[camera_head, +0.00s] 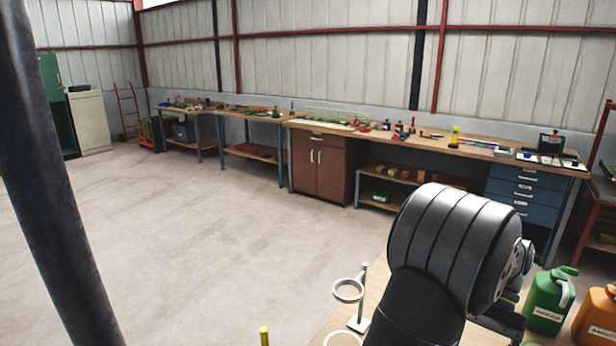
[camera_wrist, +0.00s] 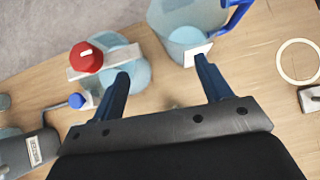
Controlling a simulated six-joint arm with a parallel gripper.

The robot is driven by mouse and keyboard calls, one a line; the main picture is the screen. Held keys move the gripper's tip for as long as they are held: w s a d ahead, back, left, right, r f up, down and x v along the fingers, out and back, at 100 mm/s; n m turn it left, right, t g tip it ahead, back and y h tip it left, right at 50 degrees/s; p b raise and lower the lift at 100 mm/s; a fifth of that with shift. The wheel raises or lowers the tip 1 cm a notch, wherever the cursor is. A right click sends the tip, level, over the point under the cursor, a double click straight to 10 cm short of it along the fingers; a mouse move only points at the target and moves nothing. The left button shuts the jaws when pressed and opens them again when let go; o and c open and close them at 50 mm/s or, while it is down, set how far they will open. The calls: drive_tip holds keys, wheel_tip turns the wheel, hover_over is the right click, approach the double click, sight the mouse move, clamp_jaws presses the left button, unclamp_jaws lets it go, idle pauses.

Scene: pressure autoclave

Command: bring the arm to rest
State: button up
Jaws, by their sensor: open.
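My gripper (camera_wrist: 161,68) shows in the wrist view with its two blue fingers spread apart. Nothing is between the fingertips, and it is above a wooden table (camera_wrist: 150,95). A translucent blue vessel with a red knob (camera_wrist: 87,57) is just beyond the left finger. A clear blue jug (camera_wrist: 188,18) with a blue handle is beyond the right finger. In the head view my dark arm rises at the lower right, and its gripper end is hidden or out of frame. I cannot make out an autoclave in either view.
On the near table stand a ring stand (camera_head: 349,291), a green jug (camera_head: 546,300) and an orange jug (camera_head: 597,319). A grey container (camera_wrist: 30,149) and a white ring (camera_wrist: 281,62) lie in the wrist view. Workbenches line the far wall. The floor (camera_head: 200,225) between is clear.

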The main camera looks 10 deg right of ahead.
drive_tip(key=m+t, duration=0.1)
drive_tip(key=m, duration=0.1)
drive_tip(key=f+m+t+y, duration=0.1)
drive_tip(key=shift+w+a+m+t, duration=0.15)
drive_tip(key=shift+a+m+t, duration=0.15)
drive_tip(key=shift+a+m, duration=0.1)
idle(0.5)
